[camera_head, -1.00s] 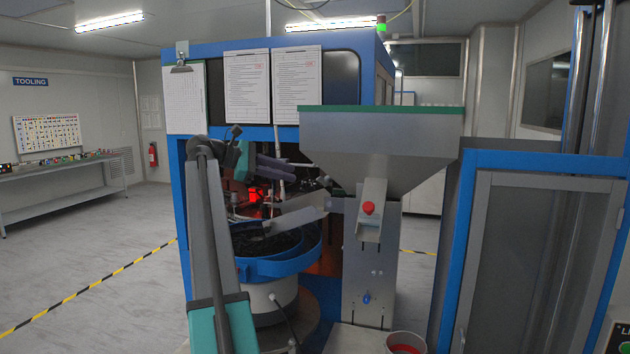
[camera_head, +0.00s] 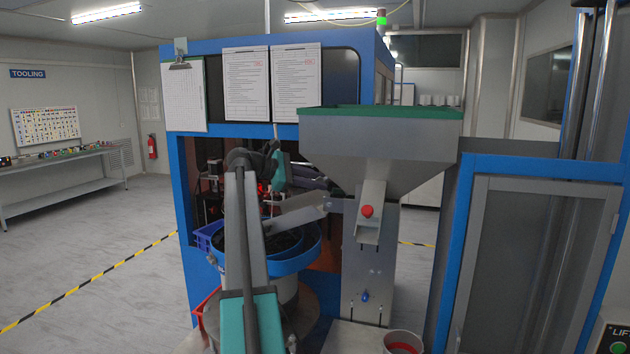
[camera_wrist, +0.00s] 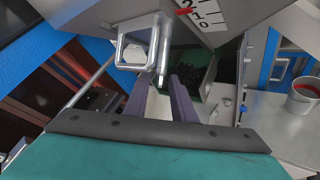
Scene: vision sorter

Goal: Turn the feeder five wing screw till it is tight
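My gripper (camera_wrist: 158,84) shows in the wrist view as two purple-grey fingers, spread apart with nothing between them. A small blue piece (camera_head: 365,296), possibly the wing screw, sits low on the grey feeder stand (camera_head: 382,262) in the head view. A small blue piece also shows right of the fingers in the wrist view (camera_wrist: 243,109). Its shape is too small to confirm as a wing screw. My gripper is well above it and apart from it. In the head view my arm largely hides the fingers.
The grey hopper (camera_head: 380,150) has a chute with a red knob (camera_head: 367,211). A bowl feeder (camera_head: 290,262) stands behind my arm. In the wrist view a metal bracket (camera_wrist: 122,52) and a scale plate (camera_wrist: 205,15) are close beyond the fingers. A bucket (camera_wrist: 303,100) stands at right.

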